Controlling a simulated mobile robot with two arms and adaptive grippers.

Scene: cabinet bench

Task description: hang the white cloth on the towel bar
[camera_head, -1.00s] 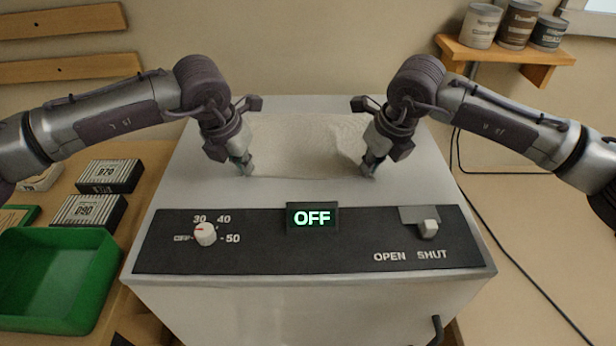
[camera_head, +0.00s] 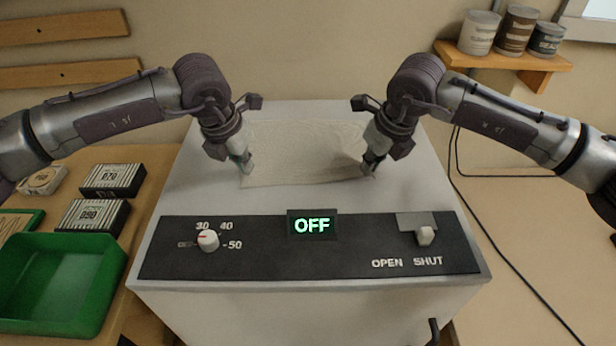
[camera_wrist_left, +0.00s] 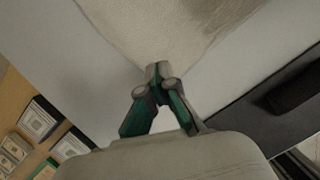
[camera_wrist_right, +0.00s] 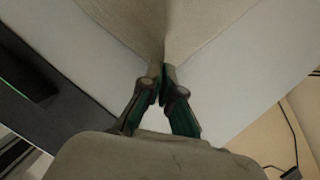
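The white cloth (camera_head: 305,150) is spread on the pale cabinet top, its near edge between my two grippers. My left gripper (camera_head: 246,166) is shut on the cloth's near left corner; the left wrist view shows its fingertips (camera_wrist_left: 157,72) closed there. My right gripper (camera_head: 370,166) is shut on the near right corner, and its fingertips (camera_wrist_right: 162,72) meet at that corner in the right wrist view. A dark curved bar end (camera_head: 434,330) shows low on the cabinet's front. I cannot tell whether it is the towel bar; most of it is hidden.
The cabinet's front panel (camera_head: 270,262) has a dial (camera_head: 208,240), an OFF display (camera_head: 312,224) and an OPEN/SHUT switch (camera_head: 425,236). At left are a green bin (camera_head: 60,275) and small boxes (camera_head: 112,180). Cans stand on a shelf (camera_head: 500,58). A cable (camera_head: 500,245) runs at right.

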